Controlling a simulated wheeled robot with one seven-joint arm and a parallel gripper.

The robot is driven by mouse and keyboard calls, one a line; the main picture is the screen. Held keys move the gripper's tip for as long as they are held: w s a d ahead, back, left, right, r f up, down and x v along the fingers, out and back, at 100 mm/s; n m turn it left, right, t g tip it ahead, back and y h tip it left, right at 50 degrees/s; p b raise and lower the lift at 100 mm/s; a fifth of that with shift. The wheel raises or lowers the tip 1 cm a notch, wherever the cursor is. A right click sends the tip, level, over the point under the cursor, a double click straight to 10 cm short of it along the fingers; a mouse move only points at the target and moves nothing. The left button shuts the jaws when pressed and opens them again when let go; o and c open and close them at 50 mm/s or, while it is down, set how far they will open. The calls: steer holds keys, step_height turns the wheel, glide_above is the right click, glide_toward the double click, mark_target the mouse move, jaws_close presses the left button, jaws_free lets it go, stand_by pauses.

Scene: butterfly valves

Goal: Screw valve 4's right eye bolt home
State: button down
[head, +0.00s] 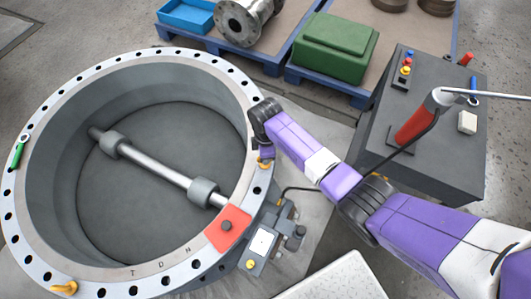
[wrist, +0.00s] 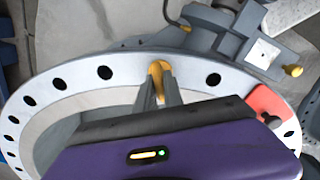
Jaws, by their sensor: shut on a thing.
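Valve 4, as I take it, is the large round valve body (head: 110,70), with a pale flange ring full of bolt holes. Its yellow right eye bolt (head: 264,164) stands at the flange's right side, partly hidden by my gripper (head: 265,150). In the wrist view the eye bolt (wrist: 160,68) shows between the fingertips of my gripper (wrist: 160,84), which is shut on it. I cannot tell how far its thread sits in the hole. A second yellow eye bolt (head: 65,288) is at the flange's lower left.
A red patch (head: 229,226) with a dark knob lies on the flange near a grey actuator box (head: 262,240). A green item (head: 17,155) sits on the left rim. A dark cabinet (head: 440,160) carries tools at right. Pallets with a green case (head: 336,46) stand behind.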

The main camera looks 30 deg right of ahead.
steer(key=m+p, duration=0.1)
steer(key=m, duration=0.4)
steer(key=shift+s+r+m+p, duration=0.1)
steer(key=shift+m+p, duration=0.2)
steer(key=m+p, duration=0.1)
steer(key=m, duration=0.4)
steer(key=shift+a, duration=0.1)
steer(key=m, duration=0.5)
steer(key=shift+m+p, duration=0.35)
steer(key=shift+m, duration=0.05)
steer(key=shift+a+m, duration=0.1)
steer(key=shift+m, duration=2.2)
steer(key=c, duration=1.5)
jaws_free()
steer(key=shift+o, duration=0.2)
